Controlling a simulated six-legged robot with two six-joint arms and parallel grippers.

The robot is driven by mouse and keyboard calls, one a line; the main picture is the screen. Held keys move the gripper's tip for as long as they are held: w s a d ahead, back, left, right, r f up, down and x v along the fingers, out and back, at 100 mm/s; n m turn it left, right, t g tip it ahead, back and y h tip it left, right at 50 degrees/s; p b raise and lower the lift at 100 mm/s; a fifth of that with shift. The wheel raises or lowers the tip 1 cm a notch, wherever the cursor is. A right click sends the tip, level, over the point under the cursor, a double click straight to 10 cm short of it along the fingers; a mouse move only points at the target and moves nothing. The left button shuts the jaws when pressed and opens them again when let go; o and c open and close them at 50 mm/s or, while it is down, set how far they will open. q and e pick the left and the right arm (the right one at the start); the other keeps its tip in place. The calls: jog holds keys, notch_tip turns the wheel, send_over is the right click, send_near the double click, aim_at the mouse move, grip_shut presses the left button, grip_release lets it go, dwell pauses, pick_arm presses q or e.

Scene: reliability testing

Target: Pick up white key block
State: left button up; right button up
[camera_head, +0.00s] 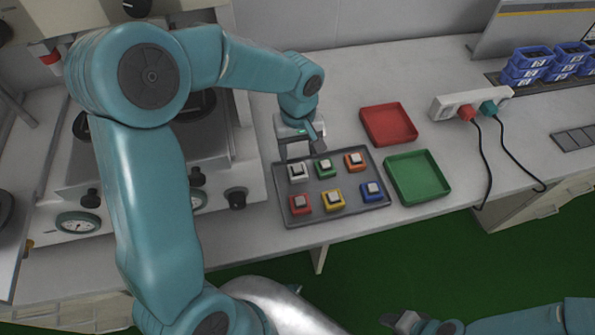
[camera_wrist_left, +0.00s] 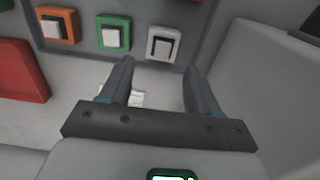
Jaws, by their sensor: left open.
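The white key block (camera_head: 297,172) sits at the back left of a dark grey tray (camera_head: 335,212) holding several coloured key blocks. It also shows in the left wrist view (camera_wrist_left: 162,44), just beyond the fingertips and roughly centred between them. My left gripper (camera_head: 298,152) is open and empty, close to the white block at the tray's back edge. In the left wrist view, my left gripper (camera_wrist_left: 160,66) has its two fingers apart with bare surface between them. My right gripper (camera_head: 405,321) is low in the head view, away from the tray; its jaws are unclear.
Green (camera_head: 324,168) and orange (camera_head: 355,162) blocks sit right of the white one. Red (camera_head: 300,204), yellow (camera_head: 332,201) and blue (camera_head: 371,191) blocks are in front. A red tray (camera_head: 388,125) and green tray (camera_head: 417,178) stand right. A machine (camera_head: 232,165) stands close left.

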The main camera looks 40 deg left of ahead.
aim_at(298, 168)
pick_arm(q)
jog(key=f, duration=0.4)
jog(key=shift+s+d+f, duration=0.2)
jog(key=shift+s+f, duration=0.05)
jog(key=shift+s, duration=0.15)
jog(key=shift+w+f, duration=0.15)
jog(key=shift+f, duration=0.4)
jog(key=shift+r, duration=0.1)
jog(key=c, duration=0.9)
jog(key=shift+o, duration=0.2)
